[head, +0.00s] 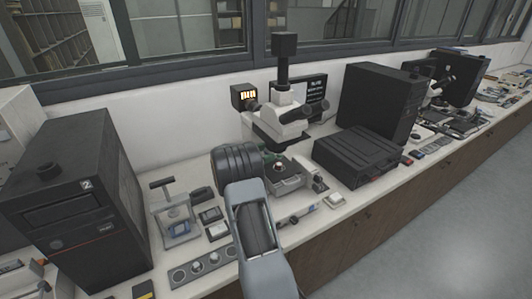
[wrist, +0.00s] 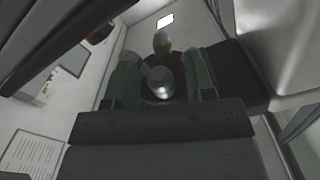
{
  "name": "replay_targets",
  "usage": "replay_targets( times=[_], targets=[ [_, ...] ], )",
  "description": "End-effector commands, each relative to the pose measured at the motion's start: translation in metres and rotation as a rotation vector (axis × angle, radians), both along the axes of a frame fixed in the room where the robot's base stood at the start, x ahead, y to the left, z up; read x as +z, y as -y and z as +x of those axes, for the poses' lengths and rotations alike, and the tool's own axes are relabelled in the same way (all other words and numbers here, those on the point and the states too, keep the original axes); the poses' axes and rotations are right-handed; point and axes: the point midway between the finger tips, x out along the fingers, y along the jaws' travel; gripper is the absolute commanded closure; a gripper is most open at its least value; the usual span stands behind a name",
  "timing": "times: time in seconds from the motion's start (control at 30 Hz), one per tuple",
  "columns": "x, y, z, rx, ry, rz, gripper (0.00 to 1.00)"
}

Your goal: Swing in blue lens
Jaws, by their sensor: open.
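A white microscope (head: 283,122) with a black camera on top stands on the bench in the head view. My arm covers part of its lower front. In the wrist view my gripper (wrist: 160,68) is open, its two greenish fingers spread on either side of a silver round lens end (wrist: 160,84). I cannot tell whether the fingers touch it. A part with a red ring (wrist: 100,34) is at the upper left. No blue band can be made out in either view.
A black box (head: 358,154) and a tall black case (head: 378,108) stand right of the microscope. A large dark machine marked 2 (head: 75,200) and a small hand press (head: 175,212) stand left. Small items crowd the bench front. The floor at right is clear.

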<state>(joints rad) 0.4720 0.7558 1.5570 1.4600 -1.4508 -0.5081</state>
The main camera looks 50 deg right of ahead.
Motion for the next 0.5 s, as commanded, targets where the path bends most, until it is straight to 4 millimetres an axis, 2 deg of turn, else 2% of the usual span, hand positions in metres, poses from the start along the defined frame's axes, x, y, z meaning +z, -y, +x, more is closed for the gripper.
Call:
replay_targets(
  times=[0.13,0.5],
  targets=[
    [0.0,-0.0007,0.0005,0.001,0.0,0.0,0.52],
    [0.0001,-0.0008,0.0005,0.001,0.0,0.0,0.88]
  ],
)
